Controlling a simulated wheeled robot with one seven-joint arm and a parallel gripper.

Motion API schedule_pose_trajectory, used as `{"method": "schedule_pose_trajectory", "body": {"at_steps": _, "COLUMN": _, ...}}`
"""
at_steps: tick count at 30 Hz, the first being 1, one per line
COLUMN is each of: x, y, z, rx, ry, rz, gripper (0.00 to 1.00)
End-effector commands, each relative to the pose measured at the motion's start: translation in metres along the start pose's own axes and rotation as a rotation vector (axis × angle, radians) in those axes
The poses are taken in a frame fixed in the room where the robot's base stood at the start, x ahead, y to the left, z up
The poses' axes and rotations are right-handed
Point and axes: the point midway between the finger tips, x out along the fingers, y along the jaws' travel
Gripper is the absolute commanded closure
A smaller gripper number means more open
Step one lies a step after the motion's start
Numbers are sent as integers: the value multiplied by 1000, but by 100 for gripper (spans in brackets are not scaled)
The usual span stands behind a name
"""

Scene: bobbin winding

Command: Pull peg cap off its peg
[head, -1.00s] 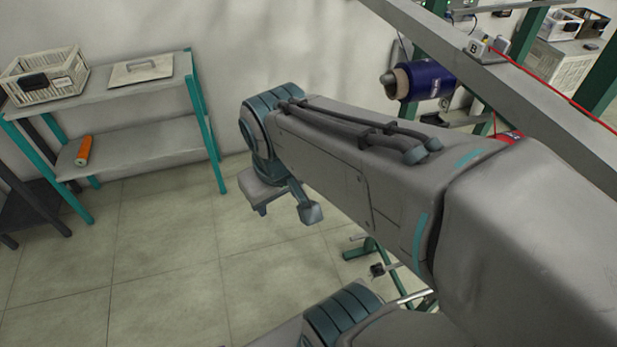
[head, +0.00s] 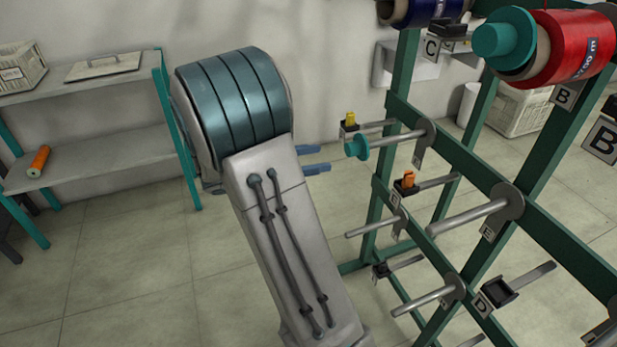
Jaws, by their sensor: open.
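A teal peg cap (head: 357,147) sits on the free end of a bare metal peg (head: 398,138) on the green rack. My gripper (head: 326,158) shows only as two blue fingers behind my arm. They are open and apart, pointing right toward the cap, with a small gap in the picture between their tips and the cap. The rest of the gripper is hidden by my arm. A second, larger teal cap (head: 505,38) is on the end of the peg holding the red spool (head: 572,48) at upper right.
The green rack (head: 478,155) carries several other bare pegs, including one marked E (head: 470,215), and small holders with yellow (head: 350,119) and orange (head: 408,179) pieces. A shelf (head: 100,160) with an orange roll (head: 39,161) stands left. Floor between is clear.

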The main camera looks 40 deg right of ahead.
Motion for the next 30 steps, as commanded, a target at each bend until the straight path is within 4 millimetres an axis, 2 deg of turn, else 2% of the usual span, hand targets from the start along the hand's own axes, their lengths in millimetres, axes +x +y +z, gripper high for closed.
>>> {"method": "schedule_pose_trajectory", "body": {"at_steps": 1, "x": 0, "y": 5, "z": -10, "rx": -19, "ry": -29, "rz": 12, "gripper": 49}}
{"method": "schedule_pose_trajectory", "body": {"at_steps": 8, "x": 6, "y": 13, "z": -10, "rx": -45, "ry": -73, "rz": 29, "gripper": 49}}
{"method": "schedule_pose_trajectory", "body": {"at_steps": 24, "x": 70, "y": 14, "z": -3, "rx": -45, "ry": -70, "rz": 27, "gripper": 49}}
{"method": "schedule_pose_trajectory", "body": {"at_steps": 30, "x": 85, "y": 14, "z": -3, "rx": -44, "ry": -69, "rz": 28, "gripper": 49}}
